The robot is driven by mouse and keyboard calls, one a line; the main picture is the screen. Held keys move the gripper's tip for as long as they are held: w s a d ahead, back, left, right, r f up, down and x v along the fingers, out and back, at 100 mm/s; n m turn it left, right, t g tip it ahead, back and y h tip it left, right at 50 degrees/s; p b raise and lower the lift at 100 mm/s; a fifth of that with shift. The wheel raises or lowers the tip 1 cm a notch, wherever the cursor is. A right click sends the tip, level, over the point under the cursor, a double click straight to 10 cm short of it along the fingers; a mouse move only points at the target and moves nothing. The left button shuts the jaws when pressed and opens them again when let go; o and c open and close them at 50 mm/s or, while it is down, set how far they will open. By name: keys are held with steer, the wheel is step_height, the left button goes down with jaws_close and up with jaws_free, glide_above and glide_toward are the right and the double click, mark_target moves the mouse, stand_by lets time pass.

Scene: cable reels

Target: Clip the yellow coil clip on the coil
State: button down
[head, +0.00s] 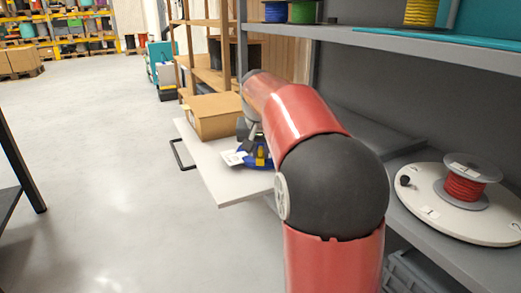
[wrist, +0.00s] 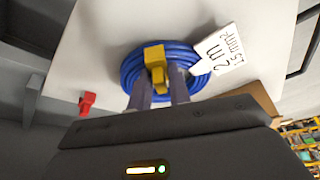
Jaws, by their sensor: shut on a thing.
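A blue cable coil (wrist: 133,72) lies flat on a white board in the wrist view. In the head view the coil (head: 246,163) is partly hidden by my arm. A white tag (wrist: 216,52) reading "2 m" and "1.5 mm²" lies at its right side; it also shows in the head view (head: 233,158). The yellow coil clip (wrist: 154,57) is between the fingertips of my gripper (wrist: 158,84), which is shut on it. The clip appears over the coil's ring; I cannot tell whether it grips the cable. The clip also shows in the head view (head: 260,154).
The white board (head: 222,188) juts out from the shelf. A cardboard box (head: 214,117) stands on it behind the coil. A small red object (wrist: 87,102) is near the board's edge. A red cable reel (head: 465,187) sits on a round white turntable (head: 430,205) at right.

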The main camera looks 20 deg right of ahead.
steer(key=shift+f, duration=0.4)
steer(key=shift+s+f+b, duration=0.15)
steer(key=shift+f+b, duration=0.2)
steer(key=shift+f, duration=0.15)
stand_by(0.4)
steer(key=c, duration=1.3)
jaws_free()
steer(key=shift+o, duration=0.8)
step_height(320, 180, up, 8)
steer(key=p, duration=0.6)
steer(key=shift+f+p, duration=0.15)
steer(key=shift+p, duration=0.2)
